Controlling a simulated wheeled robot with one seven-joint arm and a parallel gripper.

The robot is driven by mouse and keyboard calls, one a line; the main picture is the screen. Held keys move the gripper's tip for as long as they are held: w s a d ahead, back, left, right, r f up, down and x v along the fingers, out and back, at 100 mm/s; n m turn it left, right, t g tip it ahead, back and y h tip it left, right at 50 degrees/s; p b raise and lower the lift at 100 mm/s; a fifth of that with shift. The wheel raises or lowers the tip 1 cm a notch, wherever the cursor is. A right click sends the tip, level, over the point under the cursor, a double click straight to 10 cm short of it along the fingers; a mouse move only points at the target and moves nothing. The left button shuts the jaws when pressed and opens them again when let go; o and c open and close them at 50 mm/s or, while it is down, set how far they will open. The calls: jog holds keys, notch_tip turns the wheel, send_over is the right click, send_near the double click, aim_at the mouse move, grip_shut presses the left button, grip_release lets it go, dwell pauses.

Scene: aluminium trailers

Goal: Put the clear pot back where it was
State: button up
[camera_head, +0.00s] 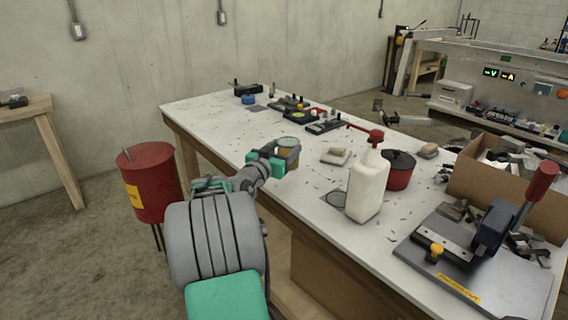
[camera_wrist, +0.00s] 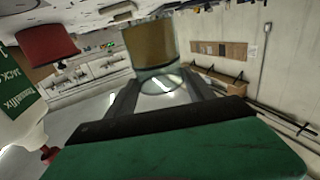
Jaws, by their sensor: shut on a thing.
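A clear pot (camera_head: 289,146) with amber-brown contents is held between the fingers of my gripper (camera_head: 281,158), over the near left edge of the workbench in the head view. In the wrist view, the pot (camera_wrist: 152,52) stands between the two dark fingers of my gripper (camera_wrist: 165,98), its clear glassy end closest to the palm. The fingers are shut on it. Whether the pot touches the bench top is hidden by the gripper in the head view.
A lever press (camera_head: 490,230) and a cardboard box (camera_head: 500,178) are further right. A red drum (camera_head: 149,182) stands left of the bench.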

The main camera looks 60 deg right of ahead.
jog(key=d+f, duration=0.1)
jog(key=w+d+f, duration=0.1)
jog(key=f, duration=0.1)
jog(key=shift+w+d+f, duration=0.15)
jog(key=shift+d+f, duration=0.05)
jog(key=shift+d, duration=0.05)
notch_tip(320, 180, down, 3)
jog(key=shift+d+r, duration=0.1)
jog(key=shift+r, duration=0.05)
jog(key=shift+f+b, duration=0.4)
jog(key=shift+b, duration=0.05)
jog(key=o, duration=1.7)
jog(key=shift+c, duration=0.2)
jog(key=shift+r, duration=0.15)
